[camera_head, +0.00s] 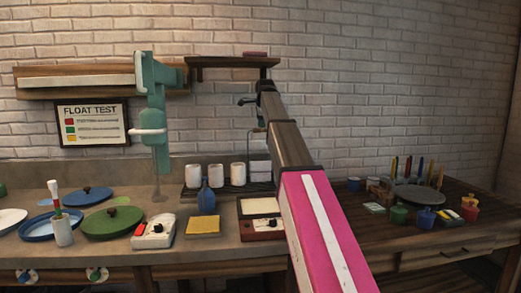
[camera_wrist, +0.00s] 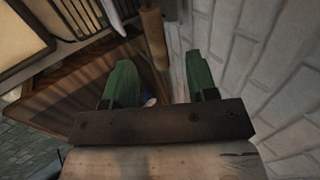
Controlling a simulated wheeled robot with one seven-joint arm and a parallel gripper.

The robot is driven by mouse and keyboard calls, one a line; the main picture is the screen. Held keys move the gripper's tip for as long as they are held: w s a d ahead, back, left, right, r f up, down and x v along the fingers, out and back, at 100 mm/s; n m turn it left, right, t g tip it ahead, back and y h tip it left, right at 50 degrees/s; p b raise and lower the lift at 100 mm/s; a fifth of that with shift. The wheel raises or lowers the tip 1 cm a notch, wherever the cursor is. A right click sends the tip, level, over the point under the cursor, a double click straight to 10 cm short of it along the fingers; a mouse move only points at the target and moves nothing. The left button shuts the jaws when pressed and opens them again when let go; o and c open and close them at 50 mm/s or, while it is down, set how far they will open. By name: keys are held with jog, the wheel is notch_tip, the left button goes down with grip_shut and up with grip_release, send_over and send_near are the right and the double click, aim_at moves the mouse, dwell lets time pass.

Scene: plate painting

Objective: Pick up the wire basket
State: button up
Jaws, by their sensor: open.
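I cannot make out a wire basket for certain in either view. In the wrist view, a piece with thin parallel bars (camera_wrist: 83,14) shows at the upper left. I cannot tell whether it is the basket or a rack. My gripper (camera_wrist: 161,80) shows its two green fingers wide apart, with nothing held between them. A brown bar (camera_wrist: 154,38) lies beyond the fingers, and the brick wall is close on the right. In the head view, my arm stretches back toward the wall, and its end is too small to read clearly.
White cups (camera_head: 238,174) stand on a dark rack (camera_head: 262,188) at the back of the counter. A small shelf (camera_head: 232,62) hangs above. A teal fixture (camera_head: 155,92) rises at the left. Lids, a blue bottle (camera_head: 206,198) and a yellow block (camera_head: 203,227) crowd the counter; the right-hand table (camera_head: 455,240) holds small pots.

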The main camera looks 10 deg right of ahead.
aim_at(262, 130)
jog(key=shift+d+x, duration=0.15)
jog(key=shift+x, duration=2)
jog(key=shift+d+x, duration=0.15)
jog(key=shift+x, duration=2.05)
jog(key=shift+s, duration=0.25)
grip_shut()
